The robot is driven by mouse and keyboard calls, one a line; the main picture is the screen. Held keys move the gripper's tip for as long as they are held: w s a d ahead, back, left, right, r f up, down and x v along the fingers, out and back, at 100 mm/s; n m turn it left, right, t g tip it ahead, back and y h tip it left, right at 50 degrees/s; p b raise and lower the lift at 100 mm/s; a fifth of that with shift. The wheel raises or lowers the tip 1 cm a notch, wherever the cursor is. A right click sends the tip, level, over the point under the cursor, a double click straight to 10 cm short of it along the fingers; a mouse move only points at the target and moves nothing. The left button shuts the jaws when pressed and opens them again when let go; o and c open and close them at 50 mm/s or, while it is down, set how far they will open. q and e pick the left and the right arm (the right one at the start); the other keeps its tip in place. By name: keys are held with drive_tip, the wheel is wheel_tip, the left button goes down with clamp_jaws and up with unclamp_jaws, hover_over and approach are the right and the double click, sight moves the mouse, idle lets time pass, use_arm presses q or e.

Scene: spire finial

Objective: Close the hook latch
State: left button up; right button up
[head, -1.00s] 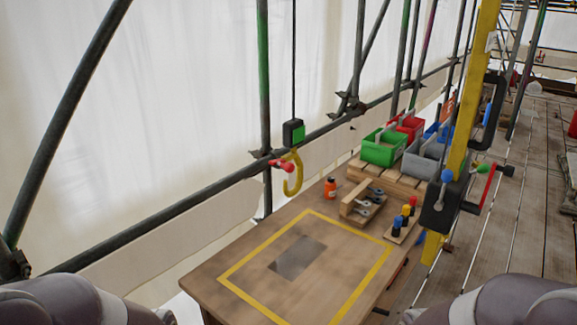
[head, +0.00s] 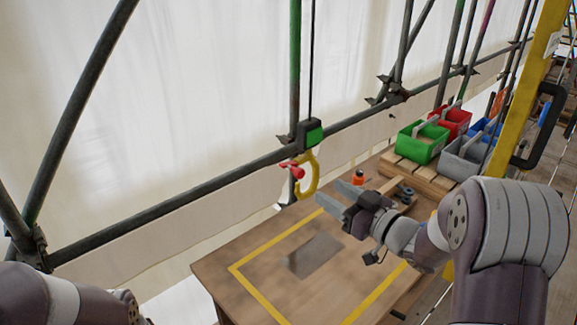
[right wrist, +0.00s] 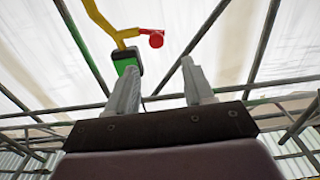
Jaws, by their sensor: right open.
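The yellow hook (head: 311,176) hangs from a black and green block (head: 310,133) on a thin cable, above the far left part of the wooden table. Its red latch (head: 291,170) sticks out to the left of the hook. My right gripper (head: 337,193) is open and empty, just right of and slightly below the hook, apart from it. In the right wrist view the hook (right wrist: 97,20) and red latch (right wrist: 153,38) show above the two spread fingers (right wrist: 160,80). My left arm shows at the lower left, but its gripper is out of view.
The wooden table (head: 225,275) has a yellow-taped outline. A small orange bottle (head: 358,178) stands behind my right gripper. Green (head: 422,145) and red (head: 453,121) bins stand at the back right. A scaffold rail (head: 180,212) runs behind the hook.

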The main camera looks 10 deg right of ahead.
sight(303, 173)
drive_tip(key=p+x, duration=0.1)
drive_tip(key=x, duration=0.2)
drive_tip(key=p+x, duration=0.2)
drive_tip(key=x, duration=0.2)
drive_tip(key=p+x, duration=0.1)
drive_tip(key=x, duration=0.3)
drive_tip(key=shift+w+d, duration=0.25)
drive_tip(key=shift+a+p, duration=0.3)
drive_tip(key=shift+a, duration=0.1)
drive_tip(key=shift+w+d+f, duration=0.15)
drive_tip(key=shift+w, duration=0.15)
clamp_jaws()
